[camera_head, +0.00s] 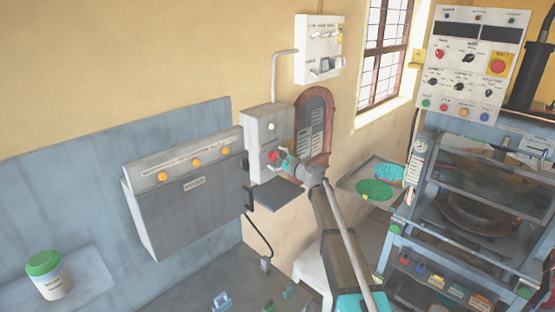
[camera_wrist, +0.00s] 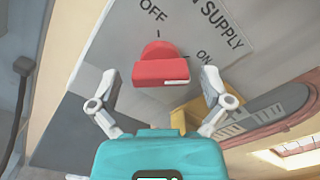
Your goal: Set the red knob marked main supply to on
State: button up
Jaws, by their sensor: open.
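The red knob (camera_wrist: 160,62) sits on a grey panel (camera_wrist: 112,40) in the wrist view. OFF is printed above it and ON to its upper right; part of the word SUPPLY shows. A white mark is on the right part of its bar, on the ON side; I cannot tell whether it lines up exactly with the ON tick. My gripper (camera_wrist: 160,78) is open, one finger on each side of the knob, with gaps visible. In the head view the knob (camera_head: 272,156) is on the wall box (camera_head: 255,130), with my gripper (camera_head: 285,162) right at it.
A grey cabinet (camera_head: 185,205) with orange lamps stands left of the box, and a dark shelf (camera_head: 275,194) juts out below. An arched brick-framed niche (camera_head: 327,105) is to the right. A tray (camera_head: 350,183) with green and blue dishes and the press (camera_head: 470,200) stand further right.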

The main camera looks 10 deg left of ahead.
jog(key=v, duration=1.1)
jog(key=shift+s+d, duration=0.3)
jog(key=s+d+f+n+g+h+b, duration=0.1)
jog(key=s+d+f+n+g+h, duration=0.25)
jog(key=s+f+n, duration=0.45)
jog(key=s+d+f+n+g+h+b, duration=0.1)
jog(key=s+d+f+n+g+h, duration=0.2)
jog(key=s+f, duration=0.55)
jog(key=s+d+f+n+g+h, duration=0.2)
jog(key=s+d, duration=0.4)
jog(key=s, duration=0.3)
jog(key=s+d+f+n+g+h+b, duration=0.1)
jog(key=s+d+f+n+g+h, duration=0.1)
jog(key=s+d+h, duration=0.3)
jog(key=s+d+f+n, duration=0.1)
jog(key=s, duration=0.3)
jog(key=shift+d+n+h, duration=0.35)
jog(key=shift+n, duration=0.05)
jog(key=shift+f+g, duration=0.1)
jog(key=shift+g, duration=0.15)
